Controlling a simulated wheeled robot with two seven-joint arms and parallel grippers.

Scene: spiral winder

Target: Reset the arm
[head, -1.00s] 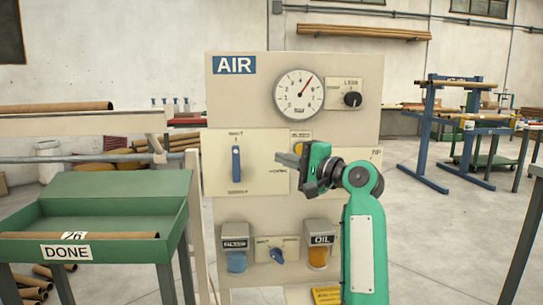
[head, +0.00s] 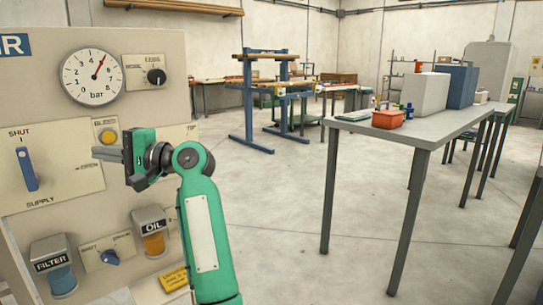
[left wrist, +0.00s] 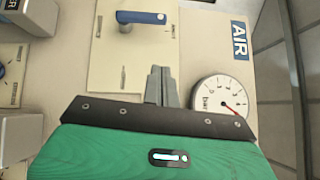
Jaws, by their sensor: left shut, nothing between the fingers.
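My left gripper (head: 108,155) is shut and empty. It is raised in front of the beige air panel (head: 110,28), between the supply plate and the yellow bleed button (head: 107,136). In the left wrist view its closed fingers (left wrist: 161,86) point at the panel, with the blue supply lever (left wrist: 141,17) ahead and the gauge (left wrist: 221,101) to the right. The supply lever (head: 27,169) stands near upright, its top toward the SHUT label. I cannot tell whether the fingers touch the panel; they appear apart from it. My right gripper is not in view.
The gauge (head: 92,76), a black knob (head: 156,76), the filter bowl (head: 57,280), the oil bowl (head: 153,243) and a small blue valve (head: 109,257) are on the panel. A grey table (head: 430,128) with a red bin (head: 388,119) stands right. Open floor lies between.

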